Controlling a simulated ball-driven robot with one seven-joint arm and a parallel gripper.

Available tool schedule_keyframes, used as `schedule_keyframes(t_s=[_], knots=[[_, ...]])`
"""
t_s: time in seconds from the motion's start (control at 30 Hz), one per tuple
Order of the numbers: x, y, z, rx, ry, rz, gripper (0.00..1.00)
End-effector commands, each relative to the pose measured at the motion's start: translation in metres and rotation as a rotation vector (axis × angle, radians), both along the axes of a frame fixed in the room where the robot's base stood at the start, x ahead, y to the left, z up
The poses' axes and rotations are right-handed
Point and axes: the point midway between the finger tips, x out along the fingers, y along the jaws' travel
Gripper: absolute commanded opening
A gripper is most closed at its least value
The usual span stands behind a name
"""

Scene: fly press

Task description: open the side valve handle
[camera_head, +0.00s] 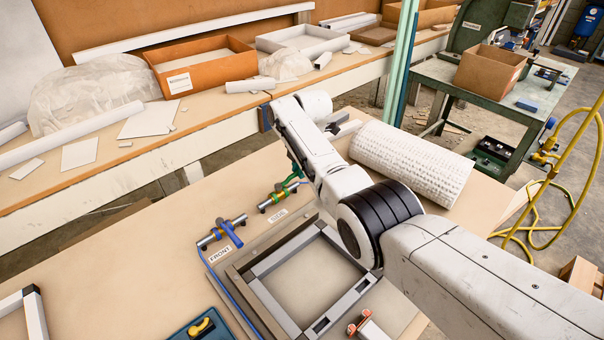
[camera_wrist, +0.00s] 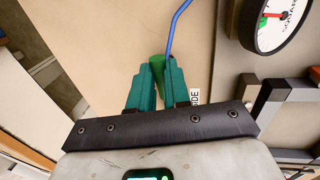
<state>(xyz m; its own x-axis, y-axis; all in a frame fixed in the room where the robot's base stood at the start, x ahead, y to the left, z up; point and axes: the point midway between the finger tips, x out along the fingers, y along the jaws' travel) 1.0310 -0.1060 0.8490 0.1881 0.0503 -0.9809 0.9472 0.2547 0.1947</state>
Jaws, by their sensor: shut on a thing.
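The side valve (camera_head: 273,200) is a small pipe fitting with a green handle, beside a label reading SIDE (camera_head: 278,216). In the wrist view the green handle (camera_wrist: 157,62) shows between the tips of my gripper's teal fingers (camera_wrist: 160,76). The fingers are shut on it. In the head view my gripper (camera_head: 295,168) comes down at the valve from above and behind, and my arm hides part of it. A blue hose (camera_wrist: 173,30) runs up from near the handle in the wrist view. Part of the label (camera_wrist: 195,97) shows to the right of the fingers.
A front valve with a blue handle (camera_head: 231,233) sits to the left, by its FRONT label (camera_head: 220,255). A grey square frame (camera_head: 262,291) is close in front. A round gauge (camera_wrist: 283,20) shows in the wrist view. A large white textured cylinder (camera_head: 411,164) lies behind my arm.

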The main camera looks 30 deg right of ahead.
Motion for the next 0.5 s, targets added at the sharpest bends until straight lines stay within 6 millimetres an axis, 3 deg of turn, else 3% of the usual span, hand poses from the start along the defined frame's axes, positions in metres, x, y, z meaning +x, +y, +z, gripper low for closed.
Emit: schedule_keyframes(t_s=[0.47,0.5], knots=[[0.0012,0.0007,0.0002,0.000,-0.001,0.014,0.00],[0.0012,0.0007,0.0002,0.001,-0.002,0.014,0.20]])
